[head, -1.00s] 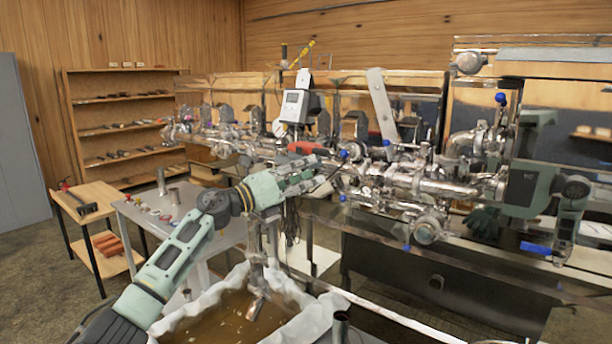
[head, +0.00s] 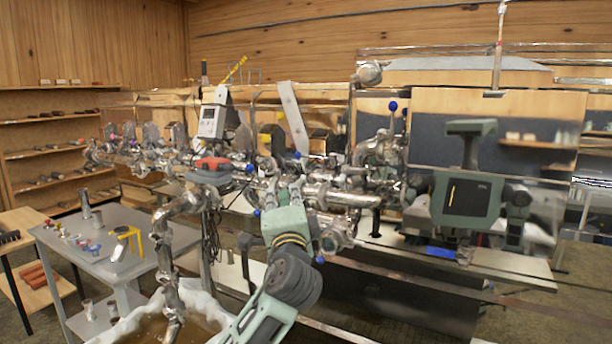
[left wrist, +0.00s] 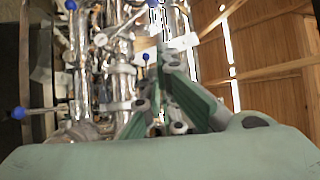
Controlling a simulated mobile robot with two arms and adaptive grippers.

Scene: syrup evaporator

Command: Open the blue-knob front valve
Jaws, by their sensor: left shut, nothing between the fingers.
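Several blue knobs sit on the steel pipework. In the head view one stands high on a lever (head: 393,106), one is at the left (head: 249,168), one low beside my arm (head: 257,212) and one lower right (head: 320,259). I cannot tell which is the front valve. My left gripper (head: 284,198) reaches in at the pipes; its fingertips are hard to make out there. In the left wrist view the left gripper (left wrist: 167,62) is shut and empty, beside a small blue knob (left wrist: 146,57). Contact cannot be told. Another blue knob (left wrist: 18,112) is at the left.
A grey table (head: 110,255) with small items stands at the left. A cloth-lined tub of brown liquid (head: 195,330) is at the front. A grey meter (head: 213,118) and a red-handled part (head: 212,163) stand among the pipes. Wooden shelves (head: 45,133) are behind.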

